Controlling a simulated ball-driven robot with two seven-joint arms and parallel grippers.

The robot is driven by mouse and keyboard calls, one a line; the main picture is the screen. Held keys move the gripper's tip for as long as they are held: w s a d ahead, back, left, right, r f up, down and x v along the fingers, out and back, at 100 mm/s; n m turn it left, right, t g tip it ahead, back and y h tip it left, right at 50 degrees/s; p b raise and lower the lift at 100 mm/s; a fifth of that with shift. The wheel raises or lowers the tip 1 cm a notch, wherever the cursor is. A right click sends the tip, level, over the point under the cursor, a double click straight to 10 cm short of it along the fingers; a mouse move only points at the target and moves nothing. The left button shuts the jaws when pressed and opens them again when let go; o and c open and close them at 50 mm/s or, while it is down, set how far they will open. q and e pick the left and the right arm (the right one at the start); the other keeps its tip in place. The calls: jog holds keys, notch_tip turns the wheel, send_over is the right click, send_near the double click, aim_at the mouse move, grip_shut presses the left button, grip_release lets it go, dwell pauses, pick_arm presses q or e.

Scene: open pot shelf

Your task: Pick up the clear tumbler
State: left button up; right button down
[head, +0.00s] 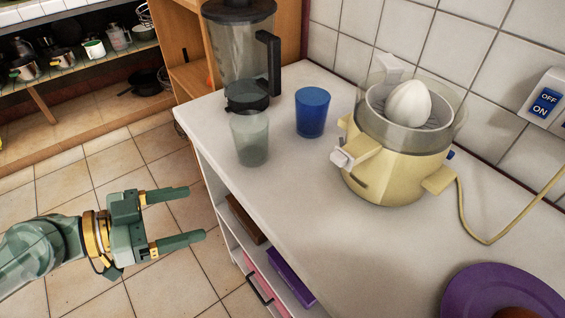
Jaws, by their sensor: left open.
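The clear tumbler (250,143) stands upright on the white counter (300,190), near its left edge, just in front of the blender. My left gripper (198,213) is at the lower left, open and empty, its two green fingers pointing right toward the counter. It is out over the floor, to the left of the counter edge, apart from the tumbler. My right gripper is not in view.
A blender (240,50) stands behind the tumbler and a blue cup (312,112) to its right. A yellow citrus juicer (395,170) with a cord is farther right. A purple plate (480,295) lies at the lower right. The counter's front middle is clear.

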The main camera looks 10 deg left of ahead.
aim_at(236, 138)
pick_arm(q)
notch_tip(236, 138, up, 8)
jog(key=w+n+t+h, duration=0.1)
jog(key=w+t, duration=0.1)
jog(key=t, duration=0.2)
jog(key=shift+n, duration=0.3)
jog(key=p+x, duration=0.8)
jog(key=x, duration=0.3)
jog(key=shift+w+a, duration=0.1)
jog(key=shift+w, duration=0.1)
jog(key=p+x, duration=0.1)
jog(key=x, duration=0.4)
jog(key=shift+w+f, duration=0.15)
jog(key=shift+w, duration=0.25)
jog(key=c, duration=1.1)
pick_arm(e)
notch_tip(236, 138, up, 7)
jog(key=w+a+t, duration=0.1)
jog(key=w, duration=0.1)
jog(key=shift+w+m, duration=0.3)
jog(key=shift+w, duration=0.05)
